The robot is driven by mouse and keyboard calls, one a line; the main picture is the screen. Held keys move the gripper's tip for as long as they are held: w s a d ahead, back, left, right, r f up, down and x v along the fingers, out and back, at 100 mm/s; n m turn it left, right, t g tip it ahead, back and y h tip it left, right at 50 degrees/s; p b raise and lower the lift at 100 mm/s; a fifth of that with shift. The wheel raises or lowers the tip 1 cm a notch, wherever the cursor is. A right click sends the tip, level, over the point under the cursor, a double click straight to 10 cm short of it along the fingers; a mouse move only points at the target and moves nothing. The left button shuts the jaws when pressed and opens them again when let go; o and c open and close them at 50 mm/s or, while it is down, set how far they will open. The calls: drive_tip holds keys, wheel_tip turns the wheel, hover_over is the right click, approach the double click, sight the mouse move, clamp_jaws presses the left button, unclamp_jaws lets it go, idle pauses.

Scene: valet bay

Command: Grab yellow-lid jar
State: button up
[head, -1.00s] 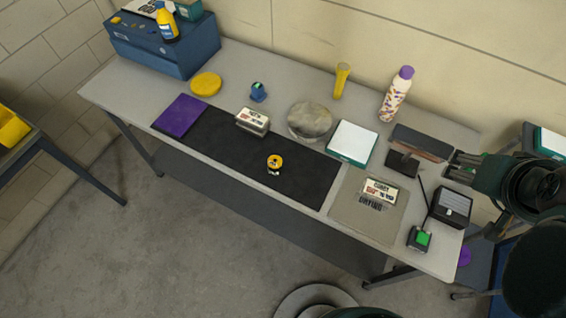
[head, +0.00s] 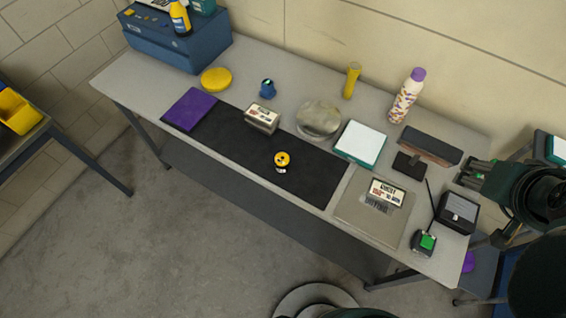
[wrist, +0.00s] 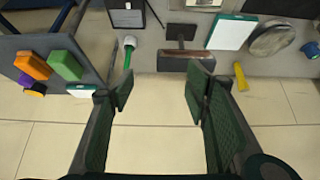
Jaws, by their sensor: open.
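The yellow-lid jar (head: 282,161) is small, with a round yellow lid that has a dark mark and a pale body. It stands on the black mat (head: 318,180) near the middle of the table in the head view. I cannot make it out in the wrist view. My gripper (head: 466,172) is at the right end of the table, far to the right of the jar. In the wrist view my gripper (wrist: 157,88) has its two fingers wide apart with nothing between them.
Between gripper and jar are a brush (head: 409,163), a white-topped green box (head: 360,146), a grey mat (head: 352,215) with a sign, and a black box (head: 458,212). A silver dish (head: 319,120), patterned bottle (head: 405,98) and yellow torch (head: 352,80) stand behind. Black mat around the jar is clear.

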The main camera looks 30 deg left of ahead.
drive_tip(key=w+a+f+n+g+y+b, duration=0.1)
drive_tip(key=w+a+f+n, duration=0.15)
drive_tip(key=a, duration=0.35)
drive_tip(key=w+a+f+n+g, duration=0.1)
drive_tip(key=w+a+n, duration=0.2)
drive_tip(key=a, duration=0.3)
drive_tip(key=n+g+h+b, duration=0.15)
drive_tip(key=n+g, duration=0.35)
drive_tip(key=n, duration=0.9)
hover_over(283, 158)
drive_tip(key=shift+y, duration=0.25)
drive_tip(key=f, duration=1.1)
drive_tip(key=f+b, duration=0.1)
drive_tip(key=f, duration=0.9)
drive_tip(key=shift+w+d+f, duration=0.15)
drive_tip(key=shift+d+f, duration=0.05)
drive_tip(key=shift+f, duration=0.15)
drive_tip(key=shift+s+a+f, duration=0.2)
drive_tip(key=shift+f, duration=0.05)
drive_tip(key=shift+f, duration=0.1)
drive_tip(key=shift+f, duration=1.2)
drive_tip(key=shift+f, duration=0.15)
